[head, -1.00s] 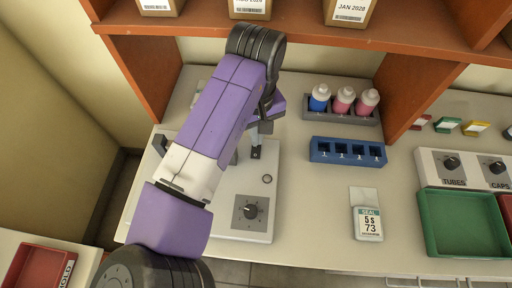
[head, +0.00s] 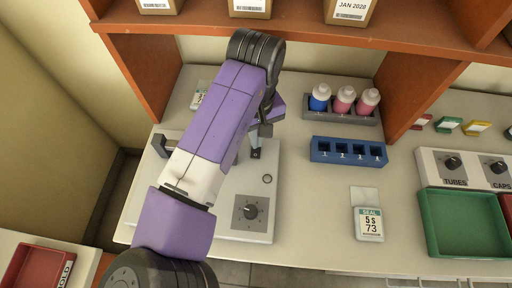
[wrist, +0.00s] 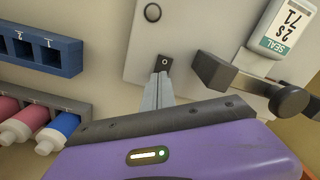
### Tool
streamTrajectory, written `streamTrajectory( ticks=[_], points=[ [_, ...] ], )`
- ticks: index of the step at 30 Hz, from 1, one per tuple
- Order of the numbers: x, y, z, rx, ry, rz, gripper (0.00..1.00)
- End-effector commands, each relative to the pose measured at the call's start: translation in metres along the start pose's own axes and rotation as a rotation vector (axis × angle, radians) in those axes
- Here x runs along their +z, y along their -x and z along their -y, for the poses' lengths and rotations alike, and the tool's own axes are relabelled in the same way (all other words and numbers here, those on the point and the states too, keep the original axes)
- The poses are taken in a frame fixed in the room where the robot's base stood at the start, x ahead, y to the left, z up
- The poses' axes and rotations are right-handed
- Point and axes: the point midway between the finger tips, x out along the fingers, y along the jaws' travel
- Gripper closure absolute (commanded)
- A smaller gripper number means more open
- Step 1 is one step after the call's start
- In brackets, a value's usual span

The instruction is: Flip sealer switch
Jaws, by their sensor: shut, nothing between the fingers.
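The sealer (head: 229,214) is a white box on the counter, partly hidden by my arm. It has a dial (head: 250,211), a round ring mark (head: 267,179) and a small dark switch plate (head: 256,154). In the wrist view the switch plate (wrist: 162,64) lies right at the tips of my gripper (wrist: 160,80). My gripper is shut and empty, pointing down at the plate. I cannot tell whether it touches the switch or which way the switch is set. A dark clamp handle (wrist: 215,70) is beside the fingers in the wrist view.
A blue rack (head: 348,152) and a grey rack with several capped bottles (head: 341,117) stand right of the sealer. A SEAL card reading 5s 73 (head: 369,223) lies at front right; another (wrist: 286,28) reads 2s 71. An orange shelf (head: 300,32) overhangs the counter.

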Motion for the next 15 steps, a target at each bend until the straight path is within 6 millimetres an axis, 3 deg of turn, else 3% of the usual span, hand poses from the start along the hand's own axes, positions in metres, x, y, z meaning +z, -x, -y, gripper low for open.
streamTrajectory(
  ticks=[15],
  points=[
    [0.0001,-0.0077,0.0001,-0.001,0.0,0.0,1.0]
  ],
)
